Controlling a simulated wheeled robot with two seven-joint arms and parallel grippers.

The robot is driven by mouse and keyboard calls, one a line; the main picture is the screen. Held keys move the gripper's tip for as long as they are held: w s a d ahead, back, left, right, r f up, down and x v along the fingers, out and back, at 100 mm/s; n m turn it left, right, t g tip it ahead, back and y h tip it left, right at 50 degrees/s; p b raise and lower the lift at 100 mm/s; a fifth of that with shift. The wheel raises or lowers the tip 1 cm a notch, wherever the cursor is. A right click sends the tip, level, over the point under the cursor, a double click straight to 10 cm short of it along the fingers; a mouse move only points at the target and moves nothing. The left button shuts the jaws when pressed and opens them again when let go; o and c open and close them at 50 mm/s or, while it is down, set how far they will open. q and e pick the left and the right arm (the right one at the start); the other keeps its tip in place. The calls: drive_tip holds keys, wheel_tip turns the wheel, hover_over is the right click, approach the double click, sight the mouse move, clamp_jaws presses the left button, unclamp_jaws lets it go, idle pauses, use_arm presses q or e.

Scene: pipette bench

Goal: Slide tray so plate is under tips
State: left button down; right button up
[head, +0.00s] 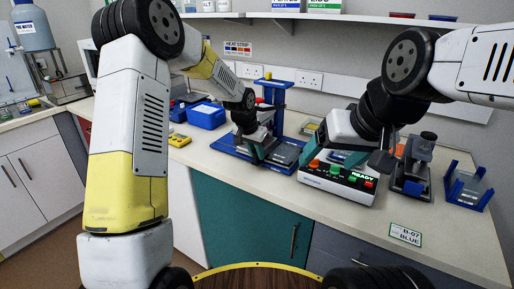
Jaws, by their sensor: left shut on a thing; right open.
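A blue pipette stand (273,95) rises from a blue base (234,150) on the bench, left of centre. A grey sliding tray (287,150) lies low on that base. My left gripper (257,150) reaches down at the front of the stand and is shut at the tray's near side; its fingers hide the grip itself. The plate and tips are too small and too covered by my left arm to make out. My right gripper (372,160) is open and empty above the right end of a white control box.
The white control box (338,184) has coloured buttons and a READY display. A dark device (412,170) and a blue rack (468,187) stand to its right. A blue box (206,116) and a yellow item (180,140) lie left. The front right bench is clear around a B-07 BLUE label (405,234).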

use_arm(q)
drive_tip(key=w+a, duration=0.2)
drive_tip(key=a, duration=0.1)
drive_tip(key=w+a, duration=0.2)
drive_tip(key=a, duration=0.2)
drive_tip(key=w+a, duration=0.2)
drive_tip(key=a, duration=0.2)
drive_tip(key=shift+w, duration=0.4)
drive_tip(key=shift+r, duration=0.1)
drive_tip(key=c, duration=1.3)
unclamp_jaws()
drive_tip(key=shift+a, duration=0.15)
drive_tip(key=shift+v, duration=3.85)
